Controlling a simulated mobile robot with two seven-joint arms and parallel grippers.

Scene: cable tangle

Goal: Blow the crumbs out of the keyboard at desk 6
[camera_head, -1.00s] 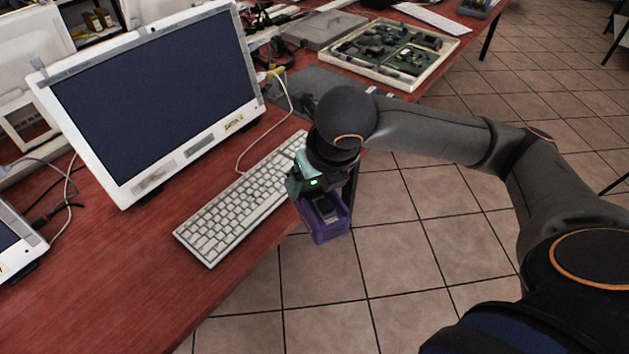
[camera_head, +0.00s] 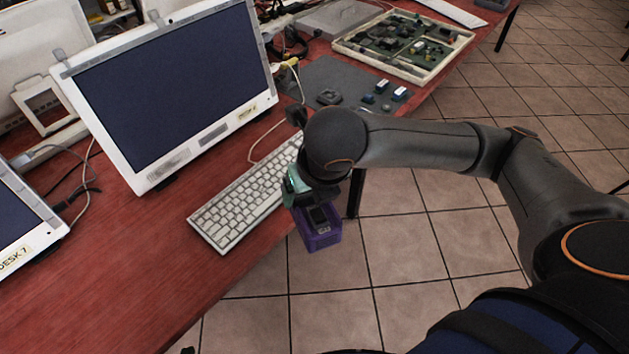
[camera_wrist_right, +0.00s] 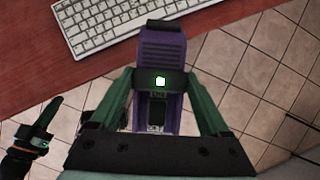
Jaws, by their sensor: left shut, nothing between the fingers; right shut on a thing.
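The white keyboard (camera_head: 245,202) lies near the front edge of the red desk, below the monitor (camera_head: 165,90). Its keys also show in the wrist view (camera_wrist_right: 105,18). No crumbs can be made out. My right gripper (camera_head: 296,188) is shut on a purple device (camera_head: 318,235) with ridges and a dark panel. In the wrist view the device (camera_wrist_right: 163,45) sits between the green fingers, its ridged end beside the keyboard. The device is held off the desk's front edge, over the floor. My left gripper (camera_wrist_right: 46,117) shows small at the left of the wrist view, shut and empty.
A monitor marked DESK 7 (camera_head: 22,225) stands at the left. A dark mat (camera_head: 345,82) with small parts and a tray of electronics (camera_head: 405,45) lie farther back. A cable (camera_head: 265,145) runs behind the keyboard. The front left desk is clear.

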